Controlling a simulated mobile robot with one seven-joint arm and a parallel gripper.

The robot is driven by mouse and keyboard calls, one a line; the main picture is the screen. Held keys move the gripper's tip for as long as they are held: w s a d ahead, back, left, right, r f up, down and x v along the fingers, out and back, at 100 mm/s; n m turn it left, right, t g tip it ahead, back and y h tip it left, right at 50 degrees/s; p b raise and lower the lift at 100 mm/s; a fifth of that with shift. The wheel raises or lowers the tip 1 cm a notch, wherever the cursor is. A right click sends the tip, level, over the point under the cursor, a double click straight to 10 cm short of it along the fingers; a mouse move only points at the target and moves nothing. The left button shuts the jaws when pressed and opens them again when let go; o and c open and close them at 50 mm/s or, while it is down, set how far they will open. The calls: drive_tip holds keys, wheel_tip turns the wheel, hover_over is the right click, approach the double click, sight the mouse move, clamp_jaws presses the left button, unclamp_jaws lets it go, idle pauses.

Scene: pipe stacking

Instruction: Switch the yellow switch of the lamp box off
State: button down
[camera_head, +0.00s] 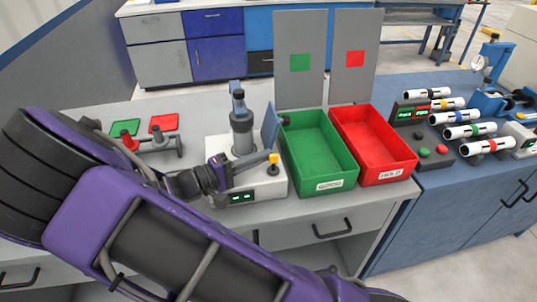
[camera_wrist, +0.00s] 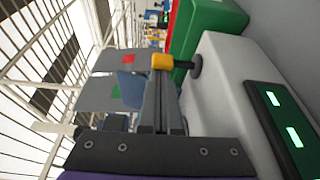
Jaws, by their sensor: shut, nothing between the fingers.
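The yellow switch (camera_head: 273,158) is a yellow cap on a dark stem with a round dark base. It stands on top of the white lamp box (camera_head: 270,187), near its right side. Two green displays are lit on the box's front. In the wrist view the yellow switch (camera_wrist: 162,61) is just beyond the fingertips, and the white box (camera_wrist: 222,85) fills the right side. My gripper (camera_head: 254,165) is shut and empty, low over the box with its fingers pointing right at the switch. In the wrist view my gripper (camera_wrist: 162,76) lines up with the cap; I cannot tell whether they touch.
A grey-blue device (camera_head: 241,130) rises behind my gripper. A green bin (camera_head: 325,180) stands close right of the box, with a red bin (camera_head: 395,170) beyond it. Red and green pads lie at the left. The blue bench (camera_head: 420,235) at right holds several pipes.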

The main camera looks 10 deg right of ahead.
drive_tip(key=shift+s+r+p, duration=0.15)
drive_tip(key=shift+s+p, duration=0.15)
drive_tip(key=shift+a, duration=0.2)
drive_tip(key=v, duration=1.7)
drive_tip(key=shift+s+a, duration=0.1)
drive_tip(key=shift+s, duration=0.05)
